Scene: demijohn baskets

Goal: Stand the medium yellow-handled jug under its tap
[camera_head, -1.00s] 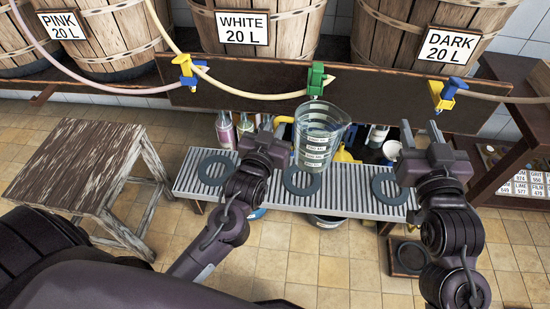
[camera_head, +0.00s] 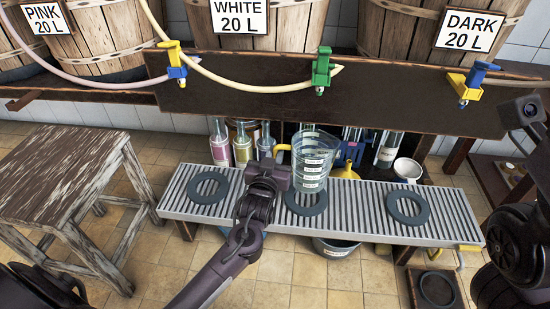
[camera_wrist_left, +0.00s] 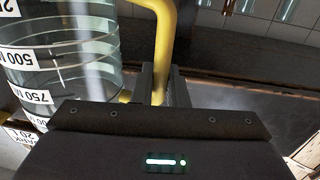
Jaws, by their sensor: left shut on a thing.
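The clear jug (camera_head: 312,160) with white volume labels and a yellow handle (camera_wrist_left: 163,50) is upright at the middle ring (camera_head: 306,199) of the slatted tray. It is below the green tap (camera_head: 321,72) of the WHITE barrel. Its base overlaps the ring's back part in the picture; I cannot tell whether it touches down. My left gripper (camera_head: 268,180) is left of the jug. In the left wrist view its fingers (camera_wrist_left: 160,88) are shut on the handle, with the jug to the left. At the right edge only part of my right arm shows, its fingers hidden.
A yellow-blue tap (camera_head: 174,65) hangs to the left and another (camera_head: 470,82) to the right. Rings at left (camera_head: 208,188) and right (camera_head: 407,207) of the tray (camera_head: 360,213) are empty. Bottles (camera_head: 242,145) and a white cup (camera_head: 407,170) stand behind. A wooden stool (camera_head: 60,180) is left.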

